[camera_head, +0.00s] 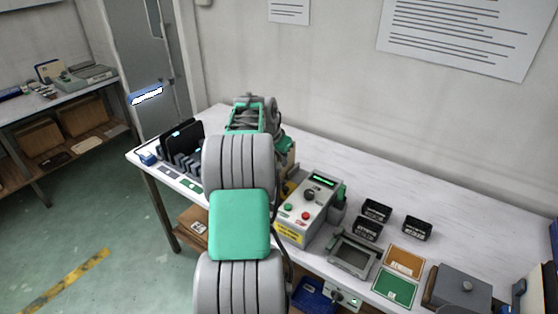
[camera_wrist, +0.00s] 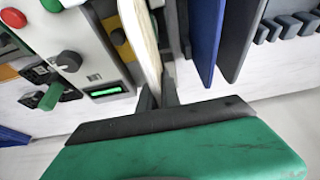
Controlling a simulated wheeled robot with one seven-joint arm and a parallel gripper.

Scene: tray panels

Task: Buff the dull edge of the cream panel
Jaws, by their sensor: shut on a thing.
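The cream panel (camera_wrist: 141,38) stands on edge in the wrist view, seen nearly edge-on. My gripper (camera_wrist: 159,84) is shut on its near end, with the dark fingertips close together there. I cannot tell which edge is dull. In the head view my own arm covers most of my gripper and the panel. A grey control box (camera_head: 308,208) with a green button, a red button and a lit display stands just right of my arm. It also shows left of the panel in the wrist view (camera_wrist: 88,52).
A blue panel (camera_wrist: 206,38) and a dark panel (camera_wrist: 240,38) stand upright right of the cream panel. A dark slotted rack (camera_head: 184,152) is at the table's left end. Black bins (camera_head: 417,228), a grey tray (camera_head: 353,255) and orange (camera_head: 404,261) and green (camera_head: 394,287) plates lie to the right.

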